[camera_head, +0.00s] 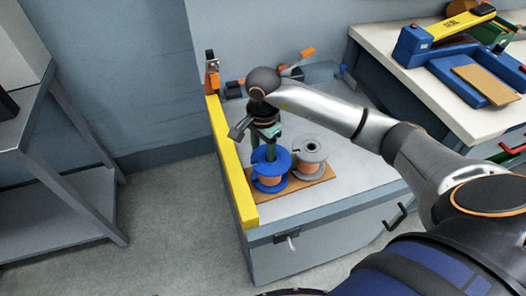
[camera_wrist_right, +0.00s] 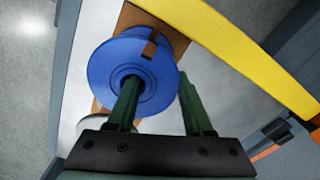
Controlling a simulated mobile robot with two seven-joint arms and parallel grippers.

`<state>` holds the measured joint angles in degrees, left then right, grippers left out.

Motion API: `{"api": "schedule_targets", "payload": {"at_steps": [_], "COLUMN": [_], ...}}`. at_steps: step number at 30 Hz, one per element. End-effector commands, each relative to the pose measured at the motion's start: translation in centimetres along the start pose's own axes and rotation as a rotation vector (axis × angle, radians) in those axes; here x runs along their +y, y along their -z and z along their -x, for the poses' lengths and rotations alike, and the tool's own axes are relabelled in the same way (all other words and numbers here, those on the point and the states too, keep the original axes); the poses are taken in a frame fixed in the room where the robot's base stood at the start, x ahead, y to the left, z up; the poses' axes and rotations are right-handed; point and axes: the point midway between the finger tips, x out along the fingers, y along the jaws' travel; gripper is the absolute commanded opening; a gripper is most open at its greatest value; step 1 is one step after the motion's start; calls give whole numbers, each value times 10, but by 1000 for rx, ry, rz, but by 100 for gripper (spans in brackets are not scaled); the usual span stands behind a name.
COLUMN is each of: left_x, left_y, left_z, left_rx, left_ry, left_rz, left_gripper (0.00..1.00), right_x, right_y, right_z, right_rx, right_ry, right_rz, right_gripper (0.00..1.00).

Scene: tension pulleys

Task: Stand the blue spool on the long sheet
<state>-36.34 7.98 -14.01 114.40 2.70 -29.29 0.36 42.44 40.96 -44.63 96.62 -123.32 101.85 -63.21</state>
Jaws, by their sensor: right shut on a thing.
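The blue spool (camera_head: 272,181), wound with copper-coloured wire, is upright at the brown sheet (camera_head: 312,190) on the grey worktop. My right gripper (camera_head: 271,151) comes down on it from above and is shut on it. In the right wrist view, one finger of the gripper (camera_wrist_right: 158,100) reaches into the centre of the blue spool (camera_wrist_right: 105,70) and the other is outside its flange. I cannot tell whether the spool touches the sheet. The sheet also shows in the right wrist view (camera_wrist_right: 172,42). My left gripper is not in view.
A grey spool (camera_head: 311,150) stands close to the right of the blue one. A yellow rail (camera_head: 229,160) runs along the worktop's left edge. Orange-handled clamps (camera_head: 211,80) are at the back. Free worktop (camera_head: 365,165) lies to the right.

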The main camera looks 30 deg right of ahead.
Motion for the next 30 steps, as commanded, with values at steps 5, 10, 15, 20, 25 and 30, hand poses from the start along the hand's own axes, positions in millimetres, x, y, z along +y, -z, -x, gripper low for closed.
{"api": "schedule_targets", "payload": {"at_steps": [5, 10, 15, 20, 25, 30], "left_x": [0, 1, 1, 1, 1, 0], "left_y": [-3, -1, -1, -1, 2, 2], "left_z": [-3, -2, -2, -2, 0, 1], "left_rx": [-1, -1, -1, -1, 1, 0], "left_ry": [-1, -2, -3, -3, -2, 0], "left_rz": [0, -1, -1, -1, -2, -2], "left_gripper": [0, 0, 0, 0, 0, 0], "right_x": [-1, 0, 0, 0, 0, -1], "right_y": [1, 0, 0, 0, 0, 1], "right_z": [-2, -2, -2, -2, 7, 40], "right_rx": [1, 1, 0, 0, 1, 2], "right_ry": [3, 0, -1, -1, 2, 5], "right_rz": [-1, -1, -1, -1, 0, 0], "right_gripper": [0, 69, 82, 82, 82, 82]}}
